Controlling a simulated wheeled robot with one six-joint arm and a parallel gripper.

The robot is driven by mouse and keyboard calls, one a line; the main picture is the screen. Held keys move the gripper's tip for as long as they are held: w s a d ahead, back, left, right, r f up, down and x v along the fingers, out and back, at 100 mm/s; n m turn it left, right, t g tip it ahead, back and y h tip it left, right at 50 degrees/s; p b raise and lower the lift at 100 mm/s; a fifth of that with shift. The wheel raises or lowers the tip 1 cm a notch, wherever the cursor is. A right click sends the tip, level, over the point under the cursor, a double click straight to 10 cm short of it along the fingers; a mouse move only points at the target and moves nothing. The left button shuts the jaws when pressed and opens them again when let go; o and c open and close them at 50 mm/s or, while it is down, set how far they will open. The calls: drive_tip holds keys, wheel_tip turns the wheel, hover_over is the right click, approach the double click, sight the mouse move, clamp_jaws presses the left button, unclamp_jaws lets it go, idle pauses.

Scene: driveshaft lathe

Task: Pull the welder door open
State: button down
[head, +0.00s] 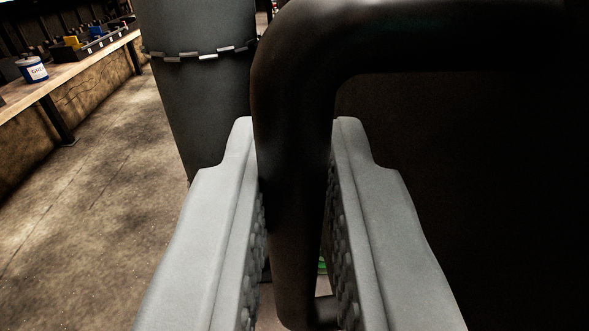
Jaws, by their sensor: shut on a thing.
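A black bent-tube handle (292,190) runs down the middle of the head view and bends right at its top. It stands in front of a dark, nearly black surface (470,180), which looks like the welder door and fills the right side. My gripper (294,130) has its two grey fingers on either side of the handle's upright part and is shut on it. The door's edges and any gap around it are too dark to make out.
A grey cylindrical body (205,100) with a linked band stands just behind and left of the handle. At far left is a workbench (60,85) with a labelled can (32,70) and bins (85,42). The floor (110,190) between is clear.

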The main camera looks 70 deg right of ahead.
idle(0.3)
drive_tip(key=c, duration=1.5)
unclamp_jaws()
drive_tip(key=v, duration=1.7)
drive_tip(key=shift+a+f, duration=0.1)
drive_tip(key=shift+a, duration=0.1)
